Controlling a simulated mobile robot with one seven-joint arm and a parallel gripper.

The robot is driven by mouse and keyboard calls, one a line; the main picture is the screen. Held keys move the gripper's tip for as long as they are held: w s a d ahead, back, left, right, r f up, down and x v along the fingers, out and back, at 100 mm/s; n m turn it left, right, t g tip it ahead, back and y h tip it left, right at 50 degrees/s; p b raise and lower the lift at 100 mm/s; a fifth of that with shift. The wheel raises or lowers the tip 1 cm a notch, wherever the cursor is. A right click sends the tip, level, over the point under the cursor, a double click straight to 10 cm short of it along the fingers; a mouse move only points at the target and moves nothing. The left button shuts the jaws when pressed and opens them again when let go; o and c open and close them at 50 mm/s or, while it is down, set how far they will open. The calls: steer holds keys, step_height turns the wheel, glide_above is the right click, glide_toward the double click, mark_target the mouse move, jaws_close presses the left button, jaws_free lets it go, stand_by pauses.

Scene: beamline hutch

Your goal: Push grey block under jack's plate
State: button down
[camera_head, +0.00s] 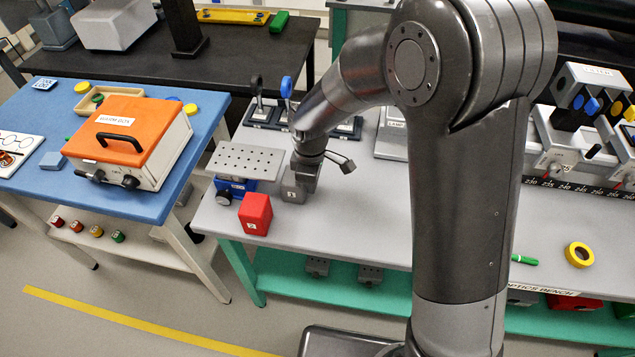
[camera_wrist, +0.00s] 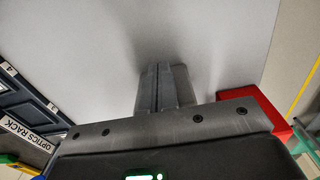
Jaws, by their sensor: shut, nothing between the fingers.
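The jack's perforated grey plate (camera_head: 247,161) sits on a blue jack body (camera_head: 236,186) at the left end of the bench. The small grey block (camera_head: 291,194), with a white label, stands on the bench just right of the jack, apart from the plate. My gripper (camera_head: 303,177) is low, pointing down right at the block's far right side; whether it touches cannot be told. In the wrist view my gripper (camera_wrist: 162,88) shows both fingers together with nothing between them.
A red block (camera_head: 256,214) labelled 2 stands near the bench's front edge, close to the jack and grey block; it also shows in the wrist view (camera_wrist: 258,106). The optics rack (camera_head: 262,113) lies behind.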

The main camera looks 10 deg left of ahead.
steer(key=a, duration=0.3)
steer(key=shift+a, duration=0.3)
steer(key=shift+d, duration=0.1)
steer(key=shift+d, duration=0.3)
steer(key=d, duration=0.1)
steer(key=d+r, duration=0.1)
steer(key=d, duration=0.1)
steer(key=shift+w+d+r, duration=0.1)
steer(key=shift+d+r, duration=0.05)
step_height(320, 180, up, 9)
steer(key=c, duration=2.2)
jaws_free()
